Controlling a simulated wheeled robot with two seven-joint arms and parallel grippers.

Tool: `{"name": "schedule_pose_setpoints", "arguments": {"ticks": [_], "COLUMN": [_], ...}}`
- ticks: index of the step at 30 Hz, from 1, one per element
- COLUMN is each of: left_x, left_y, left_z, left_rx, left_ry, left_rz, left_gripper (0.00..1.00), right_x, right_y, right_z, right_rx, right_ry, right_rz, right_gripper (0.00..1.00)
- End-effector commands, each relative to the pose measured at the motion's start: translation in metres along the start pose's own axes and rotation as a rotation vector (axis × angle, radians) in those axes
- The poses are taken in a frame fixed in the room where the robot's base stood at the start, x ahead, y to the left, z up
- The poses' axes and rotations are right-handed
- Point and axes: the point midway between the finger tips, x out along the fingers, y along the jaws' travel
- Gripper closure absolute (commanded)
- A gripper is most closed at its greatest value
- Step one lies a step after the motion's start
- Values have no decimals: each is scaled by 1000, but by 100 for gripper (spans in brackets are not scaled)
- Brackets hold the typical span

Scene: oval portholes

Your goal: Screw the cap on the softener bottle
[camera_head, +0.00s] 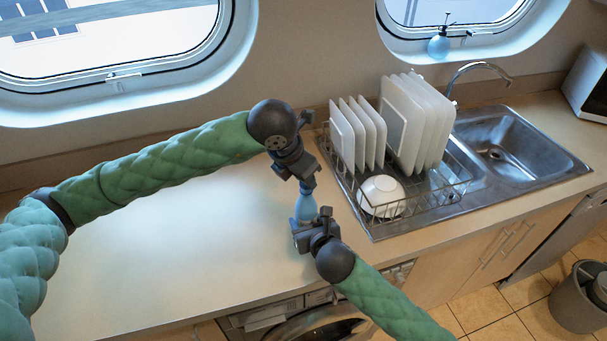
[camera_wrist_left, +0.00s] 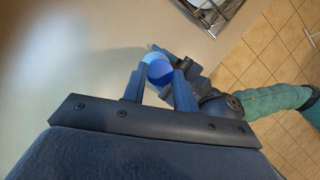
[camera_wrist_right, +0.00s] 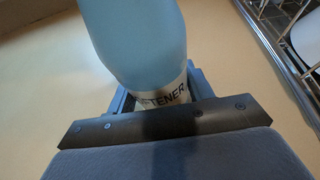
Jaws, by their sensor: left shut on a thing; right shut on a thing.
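The light blue softener bottle (camera_head: 306,207) stands upright near the counter's front edge. My right gripper (camera_head: 308,236) is shut around the bottle's lower part. My left gripper (camera_head: 305,182) is above the bottle, pointing down, its fingers shut on the blue cap (camera_wrist_left: 159,71), which shows between the fingertips in the left wrist view. The cap is at the bottle's top; whether its thread is engaged I cannot tell.
A wire dish rack (camera_head: 442,206) with several white plates and a white bowl (camera_head: 381,196) stands right of the bottle. Beyond it is a steel sink (camera_head: 520,150). The wooden counter (camera_head: 150,255) is clear to the left. A washing machine (camera_head: 318,325) is below the front edge.

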Motion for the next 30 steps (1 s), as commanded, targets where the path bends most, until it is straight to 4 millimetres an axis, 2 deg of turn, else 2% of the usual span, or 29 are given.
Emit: {"name": "schedule_pose_setpoints", "arguments": {"ticks": [30], "left_x": [11], "left_y": [0], "left_z": [-4], "left_rx": [0], "left_ry": [0], "left_rz": [0], "left_gripper": [92], "right_x": [0], "right_y": [0], "right_z": [-1], "right_rx": [0], "right_ry": [1], "right_rz": [0], "right_gripper": [89]}}
